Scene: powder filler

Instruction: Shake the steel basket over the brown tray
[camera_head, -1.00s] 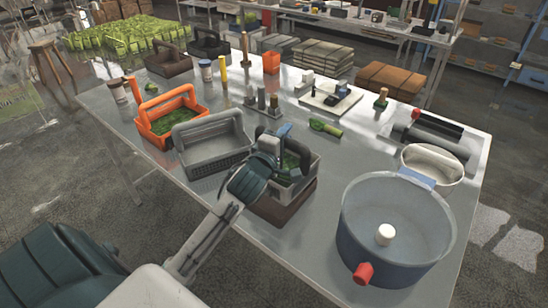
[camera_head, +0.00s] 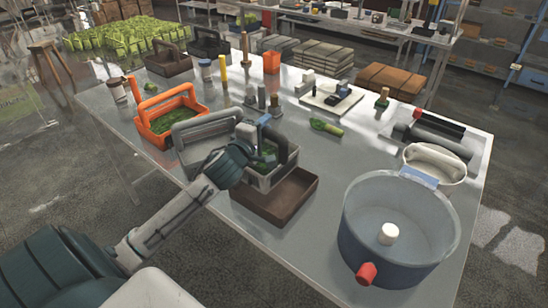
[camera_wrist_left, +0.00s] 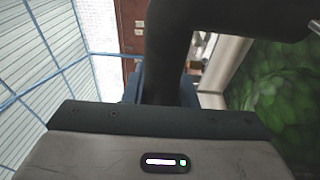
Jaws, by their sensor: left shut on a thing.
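The steel basket (camera_head: 262,181) is pale grey with a dark handle and holds green stuff. My left gripper (camera_head: 262,133) is shut on its handle. The basket is held over the back left part of the brown tray (camera_head: 290,205), a shallow open tray on the table. The tray's front and right parts show bare. In the left wrist view the dark handle (camera_wrist_left: 174,55) runs up from the gripper, and the green contents (camera_wrist_left: 280,90) fill the right side. My right gripper is not in view.
A grey basket (camera_head: 188,158) and an orange basket (camera_head: 158,136) with green contents stand to the left. A large blue pot (camera_head: 365,222) stands at the right. Small bottles and tools stand behind. The table between tray and pot is clear.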

